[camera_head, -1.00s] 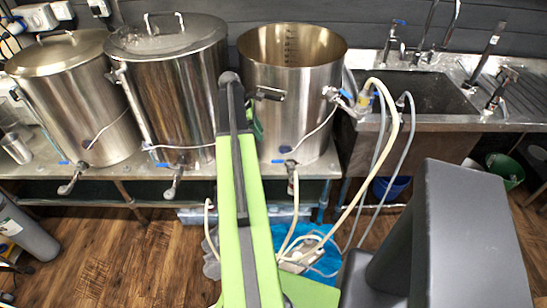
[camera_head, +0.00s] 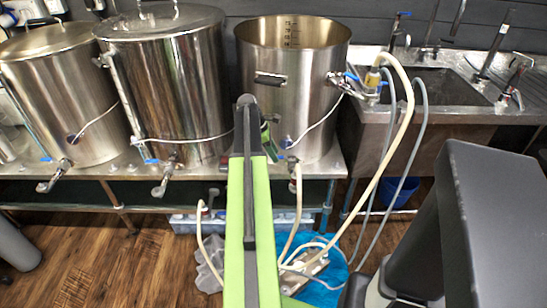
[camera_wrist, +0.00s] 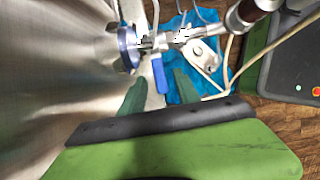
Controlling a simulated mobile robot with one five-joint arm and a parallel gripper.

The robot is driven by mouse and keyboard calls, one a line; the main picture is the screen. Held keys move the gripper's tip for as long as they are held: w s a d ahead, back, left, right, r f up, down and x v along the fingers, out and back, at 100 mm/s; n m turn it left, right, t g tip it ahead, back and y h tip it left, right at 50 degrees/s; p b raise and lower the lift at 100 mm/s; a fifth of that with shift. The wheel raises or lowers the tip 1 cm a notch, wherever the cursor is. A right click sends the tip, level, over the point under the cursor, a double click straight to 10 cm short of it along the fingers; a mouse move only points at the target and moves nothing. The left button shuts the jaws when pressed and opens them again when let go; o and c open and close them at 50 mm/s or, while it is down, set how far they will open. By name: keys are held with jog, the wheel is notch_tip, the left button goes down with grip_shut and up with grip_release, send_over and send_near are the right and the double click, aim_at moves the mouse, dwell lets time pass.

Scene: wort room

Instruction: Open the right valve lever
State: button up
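The right valve lever (camera_wrist: 158,74) is a blue handle below the metal valve (camera_wrist: 150,42) in the wrist view. The valve sits low on the right steel pot (camera_head: 292,90). My gripper (camera_wrist: 157,92) shows as two dark green fingertips, one on each side of the lever's lower end. The fingers are apart, so it is open. I cannot tell whether either finger touches the lever. In the head view, my green and black arm rises in front of the right pot and hides most of the gripper.
Two lidded steel pots (camera_head: 168,90) (camera_head: 62,95) with their own valves stand to the left on the bench. A sink (camera_head: 445,90) is at right. Pale hoses (camera_head: 375,175) hang in front of the bench down to a pump (camera_head: 305,265) on a blue cloth. Open wooden floor is at left.

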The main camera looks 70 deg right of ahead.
jog(key=shift+r, duration=0.1)
grip_shut()
dwell(1.2)
